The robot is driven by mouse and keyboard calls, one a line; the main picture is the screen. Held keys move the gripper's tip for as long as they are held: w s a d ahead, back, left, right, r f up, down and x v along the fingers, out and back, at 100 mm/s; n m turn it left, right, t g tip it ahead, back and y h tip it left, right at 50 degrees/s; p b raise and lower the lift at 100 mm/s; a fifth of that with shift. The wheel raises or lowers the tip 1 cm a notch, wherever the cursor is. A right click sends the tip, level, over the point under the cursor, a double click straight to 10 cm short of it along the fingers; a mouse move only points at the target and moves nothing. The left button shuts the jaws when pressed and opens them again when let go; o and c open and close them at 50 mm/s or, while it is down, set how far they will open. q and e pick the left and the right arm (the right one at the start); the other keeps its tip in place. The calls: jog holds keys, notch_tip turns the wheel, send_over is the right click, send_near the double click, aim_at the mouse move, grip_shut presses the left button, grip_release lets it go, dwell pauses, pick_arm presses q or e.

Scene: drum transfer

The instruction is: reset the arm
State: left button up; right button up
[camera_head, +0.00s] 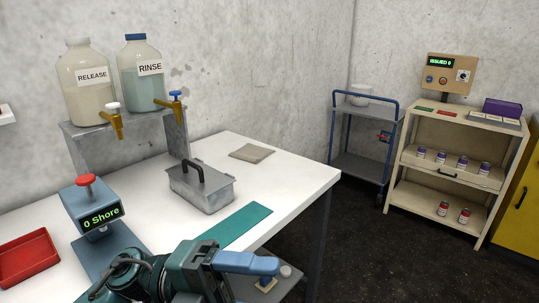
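One of my arms, teal, comes in at the bottom edge, left of centre; I take it as my left. Its gripper (272,264) has blue fingers pointing right, beyond the table's front edge. The fingers overlap from this angle, so their opening is unclear. No held object can be made out. My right gripper is not in view.
The white table (300,178) bears a grey lidded box (205,193), a teal mat (237,226), a red tray (27,258) and a "0 Shore" gauge (90,212). RELEASE (88,92) and RINSE (141,88) bottles stand on a raised shelf. A blue cart (362,168) stands behind.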

pick_arm(q)
jog(key=w+a+f+n+t+y+p, duration=0.1)
jog(key=w+a+f+n+t+y, duration=0.3)
jog(key=n+t, duration=0.8)
jog(key=w+a+f+n+t+y, duration=0.2)
jog(key=w+f+n+t, duration=0.35)
jog(key=n+t, duration=0.7)
jog(key=s+a+f+n+g+y, duration=0.2)
jog(key=s+f+n+g+y, duration=0.1)
jog(key=f, duration=0.4)
jog(key=s+a+f+n+g+y, duration=0.3)
jog(key=s+f+n, duration=0.1)
jog(key=f, duration=0.4)
jog(key=s+a+f+n+g+y+p, duration=0.1)
jog(key=s+a+f+n+g+y, duration=0.1)
jog(key=f, duration=0.6)
jog(key=shift+s+a+n+g+y, duration=0.15)
jog(key=shift+s+n+g+y, duration=0.3)
jog(key=shift+s+n+y, duration=0.75)
jog(key=shift+c, duration=0.3)
